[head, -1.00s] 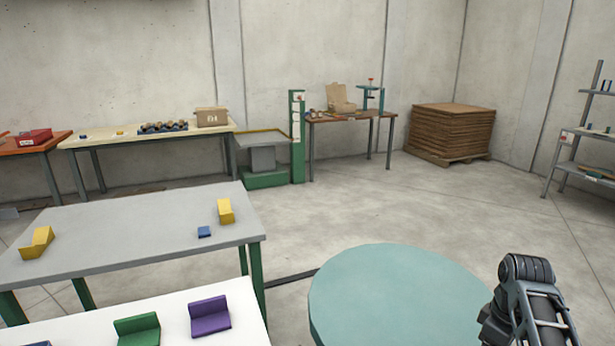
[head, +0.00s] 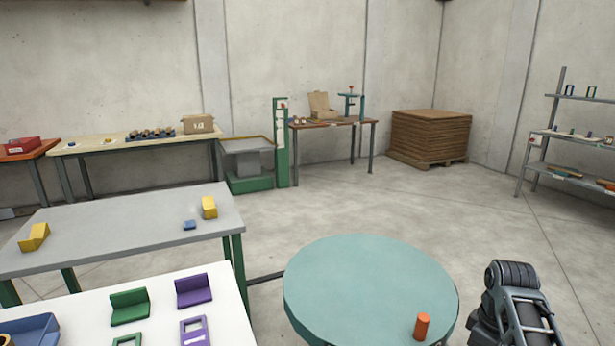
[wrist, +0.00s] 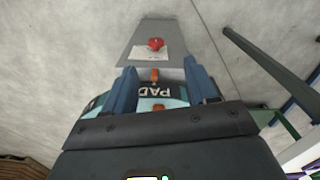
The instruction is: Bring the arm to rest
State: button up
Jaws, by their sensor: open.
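My arm (head: 515,315) shows at the lower right of the head view, beside the round teal table; its gripper is out of that view. In the wrist view my gripper (wrist: 159,70) has its two blue fingers apart, with no object visibly clamped between them. Beyond the fingers are a teal and dark surface lettered "PAD" (wrist: 172,92), small orange pieces (wrist: 155,75), and a grey plate with a red knob (wrist: 156,44). How far these are from the fingers I cannot tell.
The round teal table (head: 360,285) bears an upright orange cylinder (head: 421,327) near its front edge. A white table (head: 240,320) with green and purple holders stands at lower left, a grey table (head: 120,230) behind it. Open floor lies toward the pallet stack (head: 430,137) and shelf (head: 570,135).

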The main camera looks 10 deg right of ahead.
jog(key=s+a+f+m+t+h, duration=0.1)
jog(key=s+a+f+t, duration=0.15)
jog(key=s+f, duration=0.3)
jog(key=s+a+f+t, duration=0.1)
jog(key=s+a+f, duration=0.3)
jog(key=f, duration=0.2)
jog(key=s+a+m+t, duration=0.2)
jog(key=s+a+t, duration=0.3)
jog(key=s, duration=0.7)
jog(key=s+a+r+m+t, duration=0.1)
jog(key=s+a+r+t, duration=0.2)
jog(key=s+r, duration=0.7)
jog(key=s+a+r+m+t+y, duration=0.1)
jog(key=s+a+r, duration=0.4)
jog(key=s+r, duration=0.5)
notch_tip(320, 180, up, 7)
jog(key=shift+s+r+m+t, duration=0.25)
jog(key=shift+m+t, duration=0.25)
jog(key=shift+t, duration=0.75)
